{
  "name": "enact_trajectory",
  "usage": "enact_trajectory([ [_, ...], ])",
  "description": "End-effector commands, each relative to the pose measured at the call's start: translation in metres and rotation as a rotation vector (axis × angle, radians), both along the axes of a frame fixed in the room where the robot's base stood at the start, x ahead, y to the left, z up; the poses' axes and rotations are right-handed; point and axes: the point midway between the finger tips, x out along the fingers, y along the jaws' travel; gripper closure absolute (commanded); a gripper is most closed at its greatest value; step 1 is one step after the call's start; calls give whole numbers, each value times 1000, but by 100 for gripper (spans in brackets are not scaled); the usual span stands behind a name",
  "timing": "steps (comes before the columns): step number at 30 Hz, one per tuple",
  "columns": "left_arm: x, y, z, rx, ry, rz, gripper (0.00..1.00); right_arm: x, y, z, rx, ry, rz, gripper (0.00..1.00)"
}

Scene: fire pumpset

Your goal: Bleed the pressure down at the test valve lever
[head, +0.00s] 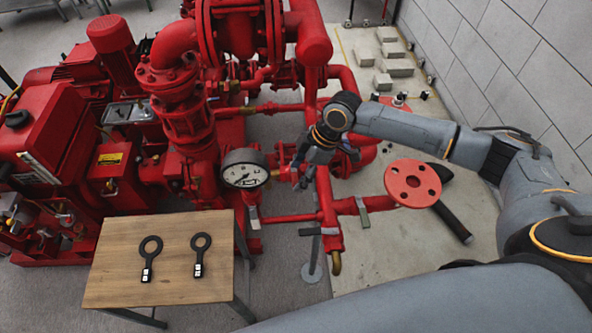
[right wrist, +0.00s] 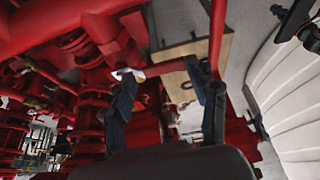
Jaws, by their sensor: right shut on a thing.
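My right gripper (head: 298,175) reaches in from the right, just right of the pressure gauge (head: 244,169). In the right wrist view its two fingers (right wrist: 163,80) stand apart with a red bar-like part (right wrist: 165,67) between their tips. The fingers are shut on this part; I cannot tell whether it is a lever or pipework. A grey lever (head: 318,231) sits at the brass-ended outlet (head: 335,262), below the gripper and apart from it. Another grey lever (head: 362,211) is on the red pipe to the right. My left gripper is out of view.
A wooden table (head: 120,225) at lower left carries two black ring-ended tools (head: 150,255). Red pump pipework (head: 185,120) fills the back and left. A red round flange (head: 413,183) stands right of the gripper. The concrete floor at right is partly clear before a grey wall (head: 500,50).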

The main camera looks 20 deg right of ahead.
Motion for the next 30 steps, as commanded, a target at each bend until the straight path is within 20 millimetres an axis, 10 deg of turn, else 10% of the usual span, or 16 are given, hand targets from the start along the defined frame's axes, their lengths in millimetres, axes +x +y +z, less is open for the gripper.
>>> enact_trajectory([
  [5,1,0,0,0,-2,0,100,-3,1,-3,-2,4,7,98],
  [6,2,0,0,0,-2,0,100,-3,1,-3,-2,4,7,38],
  [9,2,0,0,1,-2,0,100,-2,1,-3,-2,5,6,18],
  [22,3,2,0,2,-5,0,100,-1,-3,6,-1,1,1,18],
  [30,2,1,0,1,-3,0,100,-5,-22,54,-2,-3,2,18],
])
